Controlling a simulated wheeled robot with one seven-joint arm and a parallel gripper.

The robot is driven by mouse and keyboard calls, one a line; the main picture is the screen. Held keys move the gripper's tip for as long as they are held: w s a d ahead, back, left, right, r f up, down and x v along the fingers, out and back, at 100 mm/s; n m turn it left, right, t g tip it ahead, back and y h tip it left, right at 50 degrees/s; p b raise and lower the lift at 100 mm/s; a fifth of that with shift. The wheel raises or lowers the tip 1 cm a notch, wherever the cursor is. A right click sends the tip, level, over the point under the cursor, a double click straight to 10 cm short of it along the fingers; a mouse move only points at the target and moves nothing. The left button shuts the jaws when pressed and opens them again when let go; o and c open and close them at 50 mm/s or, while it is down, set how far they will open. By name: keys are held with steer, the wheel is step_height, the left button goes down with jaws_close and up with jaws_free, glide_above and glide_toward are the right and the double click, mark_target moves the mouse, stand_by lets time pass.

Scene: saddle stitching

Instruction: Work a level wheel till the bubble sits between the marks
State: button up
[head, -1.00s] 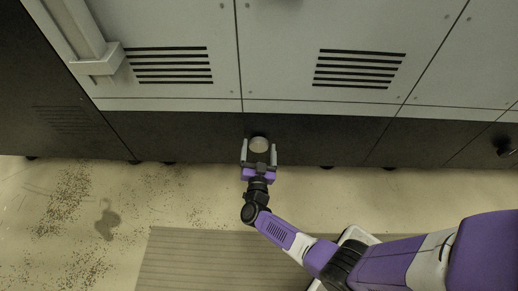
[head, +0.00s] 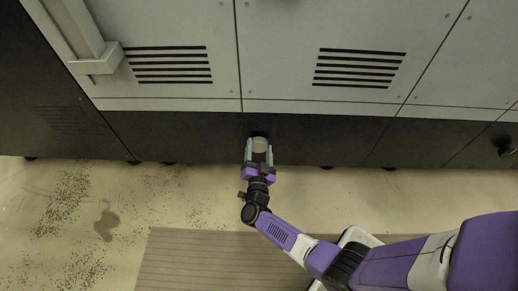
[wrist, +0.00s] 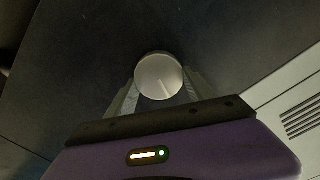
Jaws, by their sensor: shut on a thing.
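The level wheel (head: 260,145) is a pale round knob on the dark lower panel of the machine. In the wrist view its round face (wrist: 159,77) shows a thin line running from the centre toward the lower right. My gripper (head: 259,150) is shut on the wheel, with one finger on each side of it. In the wrist view the fingers of my gripper (wrist: 160,92) reach up on both sides of the wheel. No bubble or marks can be made out in either view.
The light grey cabinet (head: 300,30) with vent slots stands above the dark panel (head: 330,135). A black knob (head: 504,148) is at the far right. A ribbed mat (head: 200,260) lies on the speckled floor (head: 150,195), which has a dark stain (head: 107,220).

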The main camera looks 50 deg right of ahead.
steer(key=m, duration=0.2)
steer(key=m+b, duration=0.1)
steer(key=m, duration=0.1)
steer(key=shift+s+f+m, duration=0.1)
steer(key=shift+f+m, duration=0.1)
steer(key=shift+m, duration=0.1)
steer(key=shift+m+b, duration=0.6)
steer(key=shift+m, duration=1)
steer(key=o, duration=1.4)
steer(key=shift+c, duration=0.2)
steer(key=shift+s, duration=0.1)
steer(key=p+v, duration=0.2)
steer(key=v, duration=0.5)
steer(key=shift+s+a+p, duration=0.2)
steer(key=shift+a+p, duration=0.1)
steer(key=shift+p, duration=0.05)
